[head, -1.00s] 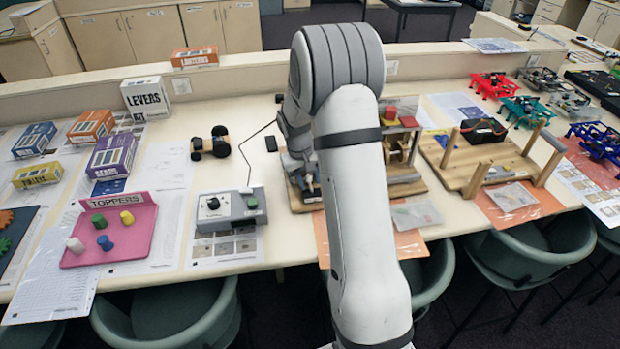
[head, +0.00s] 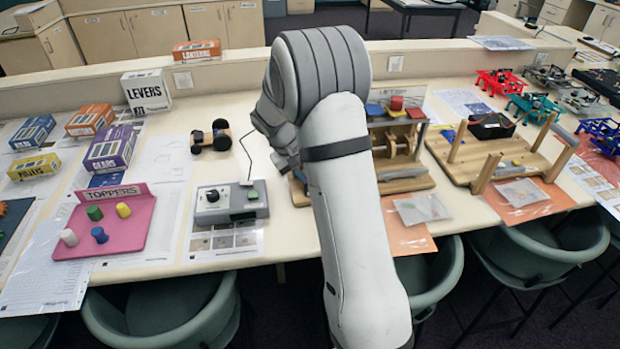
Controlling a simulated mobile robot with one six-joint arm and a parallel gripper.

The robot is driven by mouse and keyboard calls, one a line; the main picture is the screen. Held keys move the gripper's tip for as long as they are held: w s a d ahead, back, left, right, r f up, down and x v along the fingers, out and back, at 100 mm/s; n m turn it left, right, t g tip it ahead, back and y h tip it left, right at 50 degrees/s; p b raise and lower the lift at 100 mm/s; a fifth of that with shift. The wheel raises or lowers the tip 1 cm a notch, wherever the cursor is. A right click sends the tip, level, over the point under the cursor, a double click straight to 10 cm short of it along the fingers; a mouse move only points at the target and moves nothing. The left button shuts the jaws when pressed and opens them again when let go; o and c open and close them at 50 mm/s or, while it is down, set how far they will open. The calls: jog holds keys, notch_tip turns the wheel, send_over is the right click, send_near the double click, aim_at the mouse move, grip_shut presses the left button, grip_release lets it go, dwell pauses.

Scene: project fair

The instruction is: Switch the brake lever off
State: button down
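I cannot pick out the brake lever for certain. A wooden mechanism (head: 408,184) with upright round discs and coloured blocks on top stands at the middle of the table, partly hidden behind my arm. To its right, a wooden board (head: 468,173) carries several upright pegs, a black tray and a grey bar or handle (head: 563,135) at its far right. A grey control box (head: 232,203) with a black knob and a green button sits left of my arm. My wrist is bent down between the control box and the mechanism; my gripper's fingers are hidden behind my arm.
A pink TOPPERS tray (head: 128,236) with coloured pegs and a small wheeled wooden car (head: 211,136) are at left. Boxes, including the LEVERS box (head: 148,91), stand behind. Small coloured machines (head: 531,108) fill the far right. Chairs (head: 165,318) line the front edge.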

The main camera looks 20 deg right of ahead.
dwell(0.3)
jog(key=c, duration=1.3)
grip_release()
jog(key=shift+a, duration=0.1)
jog(key=b+v, duration=0.1)
jog(key=v, duration=0.6)
jog(key=shift+a+r, duration=0.15)
jog(key=shift+r, duration=0.2)
